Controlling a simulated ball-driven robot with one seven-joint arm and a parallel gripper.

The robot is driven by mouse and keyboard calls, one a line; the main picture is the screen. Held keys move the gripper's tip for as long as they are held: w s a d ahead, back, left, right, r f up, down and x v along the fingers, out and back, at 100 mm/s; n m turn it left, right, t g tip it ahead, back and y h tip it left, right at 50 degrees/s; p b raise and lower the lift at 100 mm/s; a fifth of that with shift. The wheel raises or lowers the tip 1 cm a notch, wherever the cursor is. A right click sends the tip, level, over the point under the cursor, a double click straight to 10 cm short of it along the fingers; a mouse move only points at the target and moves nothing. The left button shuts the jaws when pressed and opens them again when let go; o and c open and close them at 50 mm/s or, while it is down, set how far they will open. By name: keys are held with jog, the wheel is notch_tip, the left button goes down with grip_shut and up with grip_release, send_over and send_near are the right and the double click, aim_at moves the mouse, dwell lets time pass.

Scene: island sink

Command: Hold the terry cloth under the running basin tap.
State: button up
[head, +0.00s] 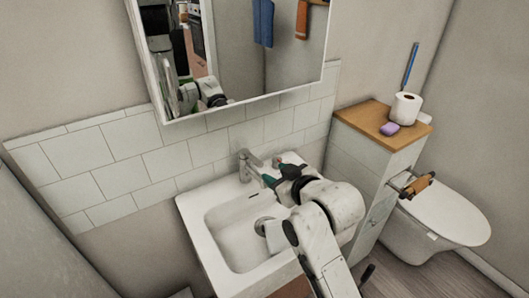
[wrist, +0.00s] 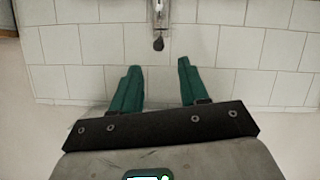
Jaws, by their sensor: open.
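The basin tap (head: 248,163) stands at the back of the white basin (head: 215,228) in the head view. I cannot make out any water running from it. My gripper (head: 268,180) is over the basin's back rim, just right of the tap. In the wrist view its two green fingers (wrist: 157,68) are apart with nothing between them, pointing toward the tiled wall. A brown-orange item (head: 418,186) hangs on a bar at the cabinet's side; it may be the terry cloth, but I cannot tell. My arm hides the basin's right part.
A toilet (head: 452,212) is at the right. A mirror (head: 235,60) hangs above, reflecting a blue and an orange towel.

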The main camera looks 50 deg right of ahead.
aim_at(261, 165)
jog(key=x, duration=1.1)
jog(key=shift+r+p, duration=0.1)
jog(key=shift+p, duration=0.25)
jog(key=shift+c, duration=0.2)
grip_shut()
